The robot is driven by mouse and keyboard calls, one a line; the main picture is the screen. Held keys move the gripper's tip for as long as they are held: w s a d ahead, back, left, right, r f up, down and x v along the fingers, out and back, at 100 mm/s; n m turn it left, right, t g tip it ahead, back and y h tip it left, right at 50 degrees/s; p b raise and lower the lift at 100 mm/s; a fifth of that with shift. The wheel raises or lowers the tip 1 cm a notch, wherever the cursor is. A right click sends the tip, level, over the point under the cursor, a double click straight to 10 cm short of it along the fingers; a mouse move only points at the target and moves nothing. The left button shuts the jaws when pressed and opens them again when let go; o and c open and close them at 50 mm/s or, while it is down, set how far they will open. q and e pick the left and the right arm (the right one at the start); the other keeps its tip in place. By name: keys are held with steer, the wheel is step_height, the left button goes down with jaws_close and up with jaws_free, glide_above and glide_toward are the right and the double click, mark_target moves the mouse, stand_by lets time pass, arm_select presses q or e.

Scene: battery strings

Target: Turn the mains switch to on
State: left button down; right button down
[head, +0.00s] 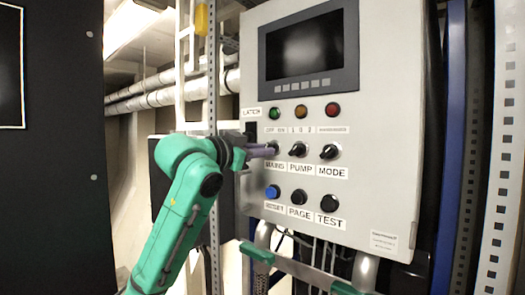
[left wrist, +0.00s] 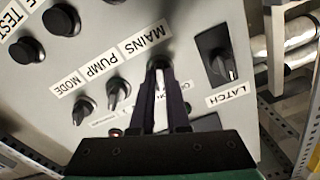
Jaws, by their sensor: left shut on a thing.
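The mains switch (head: 274,147) is a black knob on the grey control panel, above the label MAINS. My left gripper (head: 264,151) reaches it from the left and is shut on it. In the left wrist view the two dark fingers (left wrist: 163,95) sit on either side of the mains knob (left wrist: 158,65), with its label MAINS (left wrist: 141,28) beside it. The fingers hide much of the knob and part of its position marks, so I cannot tell which way its pointer is turned. My right gripper is not in view.
The pump knob (head: 298,149) and mode knob (head: 329,152) stand close to the right of the mains switch. The latch (head: 251,129) is just up and left. Lamps and a dark screen (head: 306,46) are above; a blue button (head: 272,191) is below.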

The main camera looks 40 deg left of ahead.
arm_select(q)
steer(key=shift+m, duration=2.3)
steer(key=c, duration=0.9)
jaws_free()
steer(key=shift+s, duration=0.1)
